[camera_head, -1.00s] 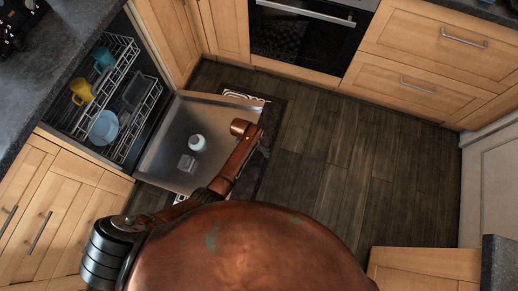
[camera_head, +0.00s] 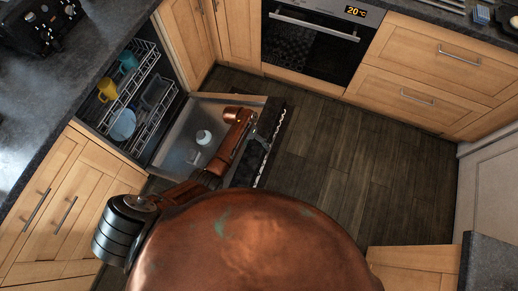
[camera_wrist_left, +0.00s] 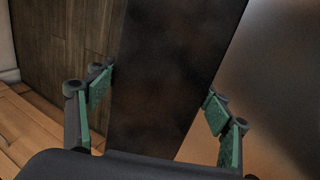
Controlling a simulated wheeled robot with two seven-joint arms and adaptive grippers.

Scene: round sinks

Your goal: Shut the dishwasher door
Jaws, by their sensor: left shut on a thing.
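The dishwasher door (camera_head: 178,143) hangs open and tilted at the left of the head view, its metal inner face up. Its dark edge (camera_wrist_left: 165,75) runs between the green finger pads of my left gripper (camera_wrist_left: 158,97) in the wrist view. The gripper is shut on this edge. In the head view my copper left arm reaches over the door to its outer edge and hides much of the gripper there. The dishwasher's upper rack (camera_head: 155,118) holds a yellow mug (camera_head: 107,90), a teal mug (camera_head: 128,62) and a pale blue dish (camera_head: 123,124). My right gripper is out of view.
A dark counter (camera_head: 40,95) lies above the dishwasher, with wooden cabinets (camera_head: 60,205) beside it. An oven (camera_head: 315,50) and drawers (camera_head: 430,65) line the far side. The wooden floor (camera_head: 340,160) right of the door is clear. Another cabinet (camera_head: 415,262) stands at lower right.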

